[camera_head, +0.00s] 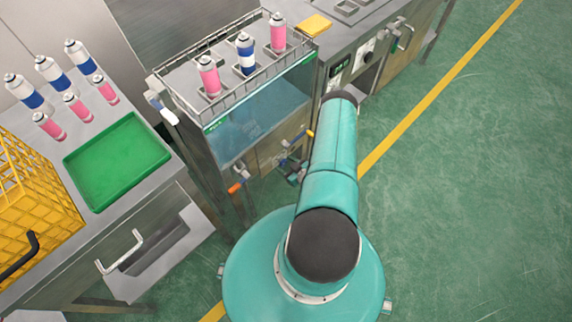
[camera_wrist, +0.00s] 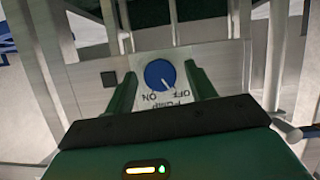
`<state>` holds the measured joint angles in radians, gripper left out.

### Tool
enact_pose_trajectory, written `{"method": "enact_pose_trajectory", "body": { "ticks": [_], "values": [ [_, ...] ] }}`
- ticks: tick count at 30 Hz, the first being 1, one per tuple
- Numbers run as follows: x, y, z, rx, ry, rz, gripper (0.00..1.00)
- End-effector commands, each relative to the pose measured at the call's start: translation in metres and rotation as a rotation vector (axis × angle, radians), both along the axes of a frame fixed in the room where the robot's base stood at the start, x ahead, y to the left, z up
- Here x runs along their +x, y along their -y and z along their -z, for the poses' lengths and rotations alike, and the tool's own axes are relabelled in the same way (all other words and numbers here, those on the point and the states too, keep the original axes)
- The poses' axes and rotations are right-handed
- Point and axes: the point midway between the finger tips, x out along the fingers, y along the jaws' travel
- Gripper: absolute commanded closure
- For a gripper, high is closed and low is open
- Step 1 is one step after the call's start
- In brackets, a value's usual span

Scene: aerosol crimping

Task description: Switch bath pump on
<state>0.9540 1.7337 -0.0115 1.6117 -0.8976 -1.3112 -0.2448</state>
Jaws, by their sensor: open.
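A round blue pump knob (camera_wrist: 160,74) with a white pointer mark sits on a pale panel (camera_wrist: 225,53) in the wrist view. Upside-down lettering by it reads PUMP, OFF and ON. The pointer slants to the lower right, roughly toward OFF. My gripper (camera_wrist: 162,84) is open, with one dark green finger on each side of the knob; I cannot tell whether they touch it. In the head view, the water bath (camera_head: 255,115) is a clear-walled tank left of my arm. I cannot make out the knob or my gripper there.
A wire-edged rack of cans (camera_head: 190,72) tops the bath. Valve handles, one orange (camera_head: 235,187), stick out from its front. A bench with a green tray (camera_head: 117,160) and yellow crate (camera_head: 38,205) stands left. Green floor (camera_head: 480,200) is open at right.

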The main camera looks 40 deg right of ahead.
Motion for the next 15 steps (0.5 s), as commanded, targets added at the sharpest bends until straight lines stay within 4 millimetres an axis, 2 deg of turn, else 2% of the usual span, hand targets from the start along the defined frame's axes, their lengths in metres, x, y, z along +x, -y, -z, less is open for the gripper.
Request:
{"method": "enact_pose_trajectory", "body": {
  "ticks": [8, 12, 15],
  "values": [
    [0.0018, -0.0001, 0.0004, 0.000, 0.000, 0.000, 0.46],
    [0.0016, 0.0000, 0.0003, 0.000, 0.000, 0.000, 0.74],
    [0.0015, 0.0001, 0.0003, 0.000, 0.000, 0.000, 0.89]
  ]
}}
